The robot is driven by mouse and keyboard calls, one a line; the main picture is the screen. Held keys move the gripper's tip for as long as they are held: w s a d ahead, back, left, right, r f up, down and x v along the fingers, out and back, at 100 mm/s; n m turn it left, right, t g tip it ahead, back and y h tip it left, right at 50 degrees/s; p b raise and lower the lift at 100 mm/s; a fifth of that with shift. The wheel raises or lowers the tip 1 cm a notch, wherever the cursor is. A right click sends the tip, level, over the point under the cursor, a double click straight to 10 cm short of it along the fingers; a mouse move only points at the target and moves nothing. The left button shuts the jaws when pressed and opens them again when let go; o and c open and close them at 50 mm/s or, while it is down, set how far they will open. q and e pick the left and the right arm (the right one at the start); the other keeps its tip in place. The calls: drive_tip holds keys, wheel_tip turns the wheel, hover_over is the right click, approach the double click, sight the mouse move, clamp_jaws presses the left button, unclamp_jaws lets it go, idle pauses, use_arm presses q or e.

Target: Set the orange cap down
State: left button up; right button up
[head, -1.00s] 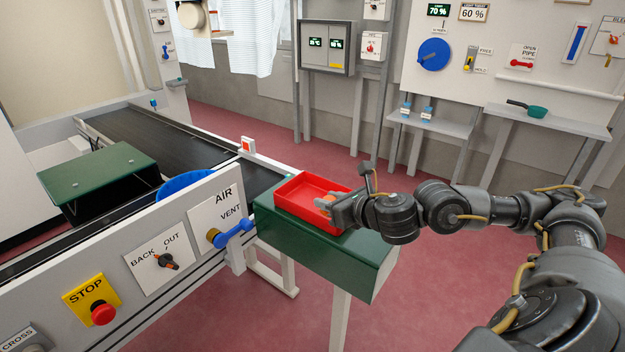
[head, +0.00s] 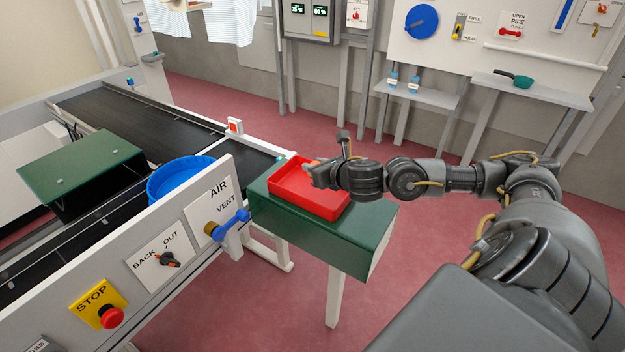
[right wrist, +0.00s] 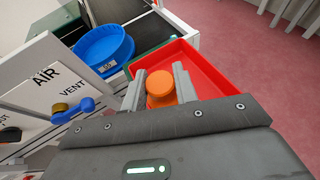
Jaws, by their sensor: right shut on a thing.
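The orange cap (right wrist: 160,86) shows in the right wrist view between the two fingers of my right gripper (right wrist: 161,88), which is shut on it. In the head view my right gripper (head: 312,170) is at the far side of the red tray (head: 322,209), with only a bit of the orange cap (head: 311,163) showing. The red tray also shows in the right wrist view (right wrist: 223,82), behind and beside the fingers. I cannot tell whether the cap touches the tray. My left gripper is not in view.
The tray stands on a green-topped stand (head: 335,242). To its left are a dark conveyor (head: 130,118), a blue round tub (head: 180,176) and a panel with a blue vent handle (head: 233,221) and a red stop button (head: 111,317). Red floor lies open to the right.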

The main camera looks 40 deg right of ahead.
drive_tip(key=w+d+f, duration=0.1)
drive_tip(key=f, duration=0.1)
drive_tip(key=w+d+f, duration=0.1)
drive_tip(key=w+f, duration=0.1)
drive_tip(key=w+d+f, duration=0.1)
drive_tip(key=w+f, duration=0.1)
drive_tip(key=shift+d+f, duration=0.15)
drive_tip(key=shift+f, duration=0.05)
wheel_tip(320, 180, down, 2)
drive_tip(key=shift+f+p, duration=0.15)
drive_tip(key=shift+p, duration=0.4)
drive_tip(key=shift+f, duration=0.25)
drive_tip(key=shift+f, duration=0.2)
drive_tip(key=o, duration=0.9)
drive_tip(key=shift+o, duration=0.2)
drive_tip(key=shift+r, duration=0.1)
